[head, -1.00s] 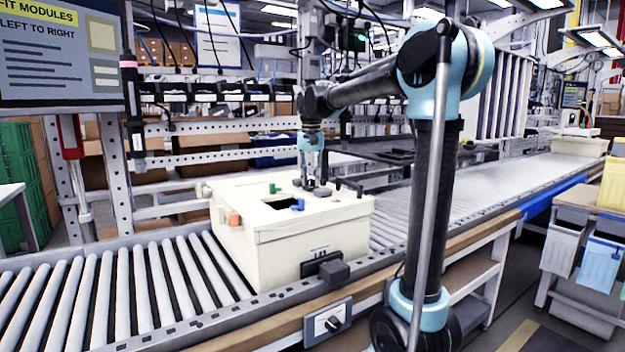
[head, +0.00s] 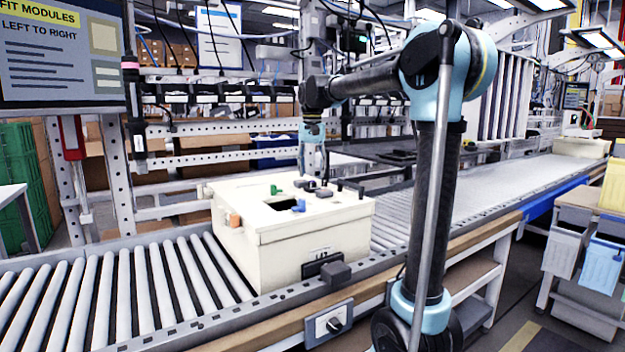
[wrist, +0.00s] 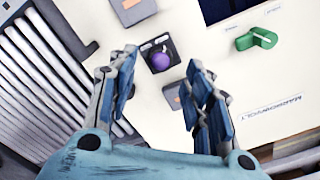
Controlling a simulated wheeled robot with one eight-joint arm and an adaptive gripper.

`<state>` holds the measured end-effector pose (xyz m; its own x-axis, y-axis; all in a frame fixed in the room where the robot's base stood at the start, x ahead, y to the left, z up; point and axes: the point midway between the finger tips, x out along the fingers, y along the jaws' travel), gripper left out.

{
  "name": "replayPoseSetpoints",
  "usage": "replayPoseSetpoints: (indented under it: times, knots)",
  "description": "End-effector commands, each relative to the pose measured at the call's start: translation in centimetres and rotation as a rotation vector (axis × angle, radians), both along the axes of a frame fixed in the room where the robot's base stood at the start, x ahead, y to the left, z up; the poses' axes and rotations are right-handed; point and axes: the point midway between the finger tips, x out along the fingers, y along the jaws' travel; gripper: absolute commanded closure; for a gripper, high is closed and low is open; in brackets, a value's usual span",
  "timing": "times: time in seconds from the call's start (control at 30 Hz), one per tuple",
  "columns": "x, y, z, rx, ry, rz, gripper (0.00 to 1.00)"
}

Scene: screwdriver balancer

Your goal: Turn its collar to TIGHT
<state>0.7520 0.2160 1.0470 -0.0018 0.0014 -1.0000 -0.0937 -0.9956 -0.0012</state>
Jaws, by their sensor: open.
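A dark, upright hanging tool (head: 133,105) with a pink band (head: 129,65) near its top is at the left in the head view, beside the perforated post. It looks like a screwdriver; no TIGHT mark or collar setting is readable. My gripper (head: 314,165) is over the far part of the cream box (head: 285,235), well to the right of that tool. In the wrist view my gripper (wrist: 162,62) has its fingers spread, with nothing between them. A purple knob (wrist: 160,58) on a black square base shows beyond the fingertips.
The box carries a green knob (head: 274,189), a blue part (head: 298,205), an orange block (head: 234,220) and a dark opening. It stands on a roller conveyor (head: 110,290). A switch box (head: 328,323) is on the front rail. A sign (head: 60,55) is at upper left.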

Motion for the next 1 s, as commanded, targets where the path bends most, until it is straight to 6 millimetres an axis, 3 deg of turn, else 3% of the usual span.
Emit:
replayPoseSetpoints:
  times: [0.2,0.43,0.63,1.0]
  knots:
    - [0.2,0.0,4.3,0.000,0.000,0.000,0.54]
    - [0.3,0.0,7.5,0.000,0.000,0.000,0.54]
    - [0.3,0.0,8.5,0.000,0.000,0.000,0.54]
    - [0.3,0.0,8.6,0.000,0.000,0.000,0.54]
